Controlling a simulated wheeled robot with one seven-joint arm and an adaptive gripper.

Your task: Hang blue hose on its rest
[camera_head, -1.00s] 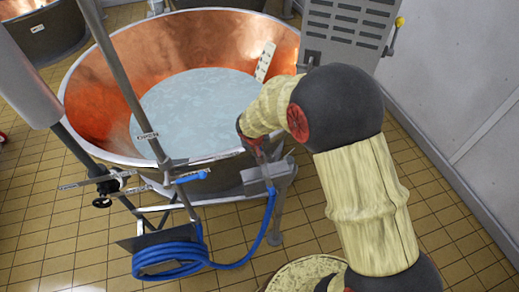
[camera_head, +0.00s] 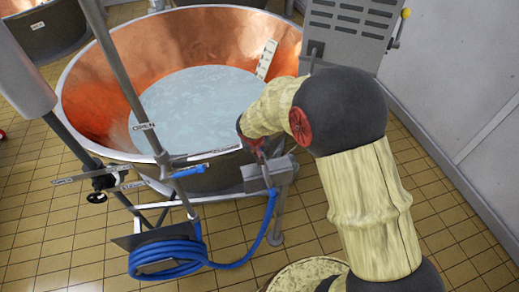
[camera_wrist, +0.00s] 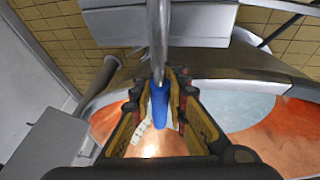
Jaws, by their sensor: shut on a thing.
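The blue hose (camera_head: 238,263) hangs in a coil (camera_head: 165,256) on a grey bracket on the stand in front of the copper vat. Its free end rises to a grey metal box (camera_head: 262,177) at the vat's outer side. In the wrist view, my gripper (camera_wrist: 160,108) is shut around the blue grip of the hose (camera_wrist: 159,104), and a metal tube (camera_wrist: 158,45) runs from it toward the box. In the head view, my gripper (camera_head: 258,150) is just above the box, its fingers partly hidden by my wrist. I cannot tell whether the hose end touches the box.
The copper vat (camera_head: 92,95) holds pale liquid (camera_head: 195,105). Upright pipes with valves (camera_head: 100,184) and a blue-handled lever (camera_head: 188,172) stand left of my gripper. A grey vented cabinet (camera_head: 345,35) is behind my arm. Tiled floor is open at left.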

